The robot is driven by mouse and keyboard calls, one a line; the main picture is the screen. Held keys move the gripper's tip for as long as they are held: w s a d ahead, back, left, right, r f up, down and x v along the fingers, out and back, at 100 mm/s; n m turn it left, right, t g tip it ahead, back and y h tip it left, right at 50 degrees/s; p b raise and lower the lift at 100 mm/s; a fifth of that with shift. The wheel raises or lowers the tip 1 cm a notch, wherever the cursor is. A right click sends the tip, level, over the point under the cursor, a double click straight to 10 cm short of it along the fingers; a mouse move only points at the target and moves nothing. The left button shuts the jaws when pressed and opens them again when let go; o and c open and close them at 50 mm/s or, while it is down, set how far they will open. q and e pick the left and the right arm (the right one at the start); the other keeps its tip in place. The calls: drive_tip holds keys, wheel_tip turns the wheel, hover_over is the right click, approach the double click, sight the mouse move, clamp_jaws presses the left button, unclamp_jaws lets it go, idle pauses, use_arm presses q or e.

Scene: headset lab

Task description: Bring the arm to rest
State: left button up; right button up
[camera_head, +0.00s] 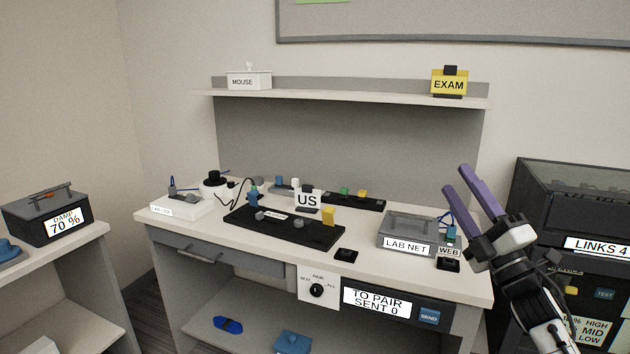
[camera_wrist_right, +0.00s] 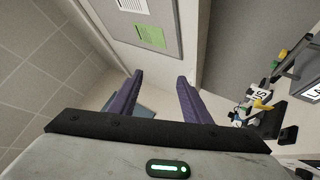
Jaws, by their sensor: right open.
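My right gripper (camera_head: 463,184) is raised at the right side of the desk, its two purple fingers apart and pointing up and to the left. Nothing is between them. In the right wrist view the fingers (camera_wrist_right: 155,98) are also apart and empty, with wall and ceiling beyond. In the head view the gripper appears in front of the right end of the desk (camera_head: 390,262), near the LAB NET box (camera_head: 407,232); whether it touches anything there I cannot tell, but no contact shows. My left gripper is in neither view.
A black board (camera_head: 283,232) with small blocks lies mid-desk. A dark cabinet (camera_head: 570,190) stands right of my right arm. A shelf (camera_head: 350,95) carries MOUSE (camera_head: 247,81) and EXAM (camera_head: 449,85) signs. A DAMP box (camera_head: 45,214) sits on the left bench. The desk's front strip is mostly clear.

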drive_tip(key=w+d+f+m+g+h, duration=0.4)
drive_tip(key=d+f+m+h, duration=0.45)
drive_tip(key=m, duration=0.65)
wheel_tip(320, 180, down, 11)
drive_tip(key=m+g+h, duration=0.2)
drive_tip(key=m+g, duration=0.2)
drive_tip(key=m, duration=0.1)
drive_tip(key=s+a+f+g+y, duration=0.1)
drive_tip(key=s+a+f, duration=0.3)
drive_tip(key=s+f, duration=0.3)
drive_tip(key=s+a+f+n+g+y, duration=0.1)
drive_tip(key=s+a+f, duration=0.3)
drive_tip(key=s+f, duration=0.25)
drive_tip(key=s+a+f+g+y, duration=0.1)
drive_tip(key=s+a+f+y, duration=0.1)
drive_tip(key=s+a+f, duration=0.35)
drive_tip(key=s+a+f+g, duration=0.1)
drive_tip(key=s+a+f, duration=0.2)
drive_tip(key=s, duration=0.9)
drive_tip(key=s+a+f+m+g+y, duration=0.1)
drive_tip(key=s+a+f+g, duration=0.1)
drive_tip(key=s+a+f, duration=0.2)
drive_tip(key=s+f, duration=0.3)
drive_tip(key=s, duration=0.5)
drive_tip(key=shift+s+a+g, duration=0.3)
